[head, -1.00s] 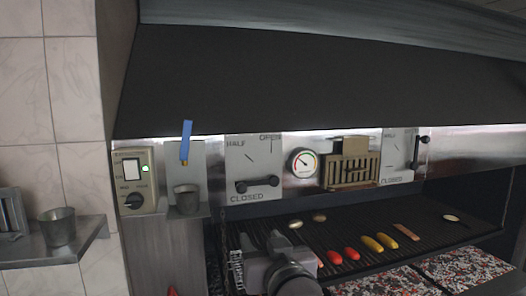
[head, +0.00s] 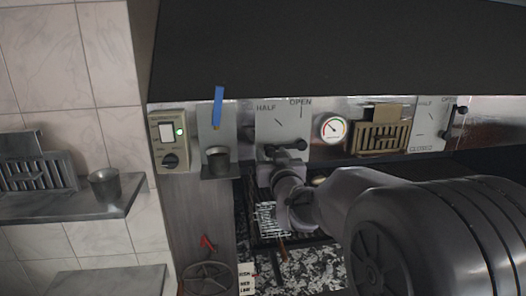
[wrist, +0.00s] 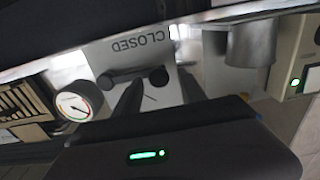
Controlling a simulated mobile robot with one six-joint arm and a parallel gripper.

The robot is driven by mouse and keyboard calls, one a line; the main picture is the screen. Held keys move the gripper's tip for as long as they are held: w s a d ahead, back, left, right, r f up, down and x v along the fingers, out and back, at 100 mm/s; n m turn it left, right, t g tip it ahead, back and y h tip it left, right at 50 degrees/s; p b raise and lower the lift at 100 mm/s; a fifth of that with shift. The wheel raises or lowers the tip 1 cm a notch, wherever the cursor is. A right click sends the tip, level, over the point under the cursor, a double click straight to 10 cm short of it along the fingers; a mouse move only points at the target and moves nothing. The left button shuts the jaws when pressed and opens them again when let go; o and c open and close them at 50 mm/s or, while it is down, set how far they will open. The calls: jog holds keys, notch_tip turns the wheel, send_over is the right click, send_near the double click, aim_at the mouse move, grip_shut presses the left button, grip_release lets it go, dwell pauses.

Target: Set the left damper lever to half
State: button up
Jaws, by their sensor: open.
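The left damper lever (head: 285,149) is a dark bar with round ends on a pale plate (head: 268,124) marked HALF and OPEN. It lies almost level, pointing left. My gripper (head: 287,166) is in front of the plate's lower edge and hides the CLOSED label in the head view. In the wrist view, which is upside down, CLOSED and the lever (wrist: 130,74) show. There my open gripper (wrist: 161,80) has its dark fingers on either side of the lever's knob end, with no clear contact visible.
A dial gauge (head: 333,128) and a brass slotted holder (head: 381,136) are right of the plate. The right damper lever (head: 455,124) stands upright. A metal cup (head: 218,158), blue strip (head: 217,107) and control box (head: 169,141) are to the left.

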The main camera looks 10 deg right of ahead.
grip_shut()
dwell(1.4)
